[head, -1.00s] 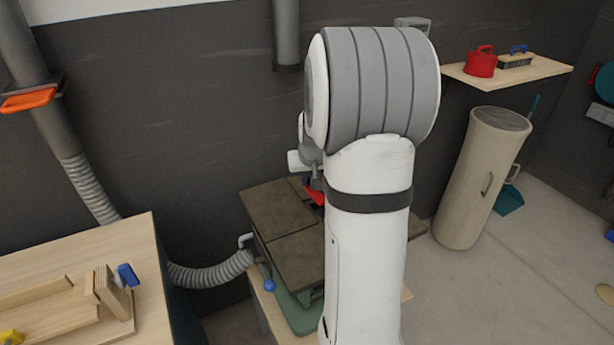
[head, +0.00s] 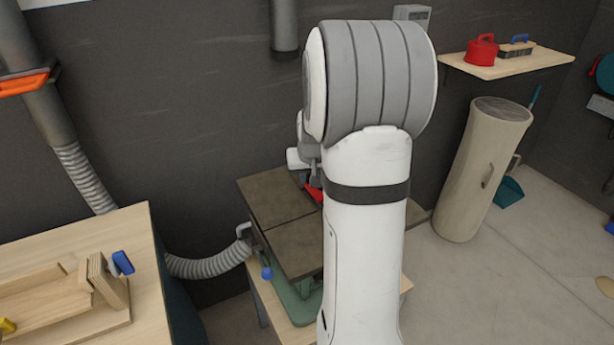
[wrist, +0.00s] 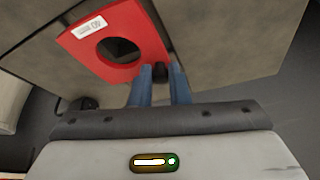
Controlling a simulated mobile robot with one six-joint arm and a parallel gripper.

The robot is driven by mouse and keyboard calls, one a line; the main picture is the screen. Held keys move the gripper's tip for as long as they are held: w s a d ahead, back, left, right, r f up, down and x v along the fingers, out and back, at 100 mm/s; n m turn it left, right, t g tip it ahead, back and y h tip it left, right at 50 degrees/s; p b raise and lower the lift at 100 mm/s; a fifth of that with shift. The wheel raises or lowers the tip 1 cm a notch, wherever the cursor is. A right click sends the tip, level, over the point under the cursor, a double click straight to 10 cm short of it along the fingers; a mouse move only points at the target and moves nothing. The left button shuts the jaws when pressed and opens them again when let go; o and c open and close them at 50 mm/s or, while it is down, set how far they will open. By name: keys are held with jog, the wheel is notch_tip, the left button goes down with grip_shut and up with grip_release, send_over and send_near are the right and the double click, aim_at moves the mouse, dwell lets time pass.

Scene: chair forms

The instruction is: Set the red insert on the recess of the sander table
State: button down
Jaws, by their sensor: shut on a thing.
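The red insert (wrist: 118,47) is a flat red plate with a round hole and a white "60" label, seen in the wrist view. Its edge shows in the head view (head: 314,194), partly behind my arm. My gripper (wrist: 161,72) has blue fingers shut at a dark knob-like part by the insert's edge, and holds the insert. The sander table (head: 278,203) has a grey-brown top on a green base. The insert is over or on the table top, and I cannot tell whether it touches. A dark slot (wrist: 158,28) shows beside the insert; the rest of the recess is hidden.
A workbench (head: 125,235) with a wooden jig (head: 70,295) stands at the left. A grey hose (head: 205,266) runs to the sander. A wall shelf (head: 525,65) and a beige cylinder (head: 485,170) are at the right. A dark wall is close behind the sander.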

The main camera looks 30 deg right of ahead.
jog(key=shift+f+b, duration=1.2)
jog(key=shift+f, duration=0.15)
dwell(0.5)
jog(key=c, duration=1.3)
grip_release()
jog(key=shift+s, duration=0.1)
jog(key=v, duration=0.7)
jog(key=shift+r, duration=0.35)
jog(key=shift+s+a, duration=0.1)
jog(key=shift+s, duration=0.1)
